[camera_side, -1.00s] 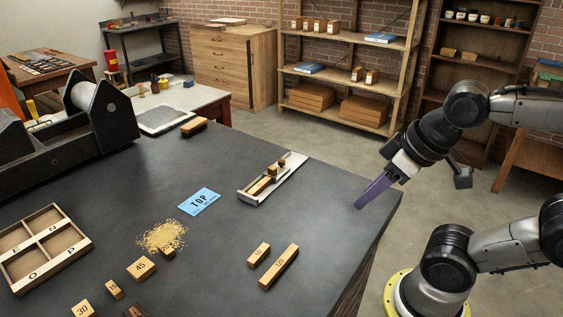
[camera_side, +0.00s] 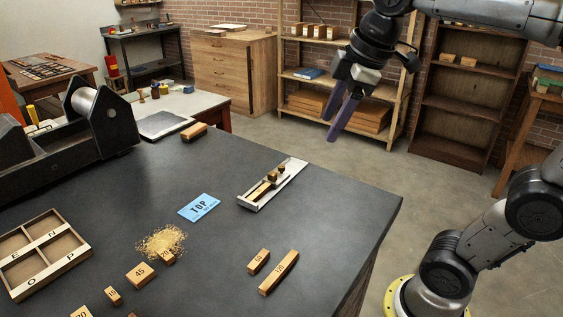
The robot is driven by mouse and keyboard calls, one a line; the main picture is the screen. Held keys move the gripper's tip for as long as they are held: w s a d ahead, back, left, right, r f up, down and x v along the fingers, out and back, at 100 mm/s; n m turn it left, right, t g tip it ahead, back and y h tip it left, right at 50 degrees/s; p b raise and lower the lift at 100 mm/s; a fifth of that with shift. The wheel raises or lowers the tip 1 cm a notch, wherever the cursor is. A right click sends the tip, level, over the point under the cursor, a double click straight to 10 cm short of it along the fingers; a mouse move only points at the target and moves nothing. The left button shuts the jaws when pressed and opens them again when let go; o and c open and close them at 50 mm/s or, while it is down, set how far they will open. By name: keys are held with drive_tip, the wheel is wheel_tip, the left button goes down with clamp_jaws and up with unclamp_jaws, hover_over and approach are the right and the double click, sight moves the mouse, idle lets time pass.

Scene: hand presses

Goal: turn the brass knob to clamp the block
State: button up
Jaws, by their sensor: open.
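A pale, shallow metal tray (camera_side: 292,173) lies on the dark bench near its far right edge. It holds a long, thin wooden strip (camera_side: 259,190) and small brown pieces (camera_side: 272,176). A small brownish round piece (camera_side: 281,169) near the tray's middle may be the brass knob; it is too small to be sure. I cannot tell which piece is the block to clamp. My gripper (camera_side: 329,128) has two purple fingers, spread apart and empty. In the picture it is above and right of the tray, well clear of it, with its fingers pointing down and slightly left.
A blue TOP card (camera_side: 199,207) lies left of the tray. Numbered wooden blocks (camera_side: 278,273) and a sawdust pile (camera_side: 160,241) are nearer the front. A divided wooden box (camera_side: 44,252) and a black press with a roller (camera_side: 88,112) are at left.

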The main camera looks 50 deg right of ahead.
drive_tip(key=w+d+r+n+g, duration=0.15)
drive_tip(key=w+d, duration=0.25)
drive_tip(key=w, duration=0.6)
drive_tip(key=g, duration=0.3)
hover_over(281, 166)
wheel_tip(281, 166, down, 14)
wheel_tip(281, 166, down, 13)
drive_tip(key=shift+r, duration=0.1)
clamp_jaws()
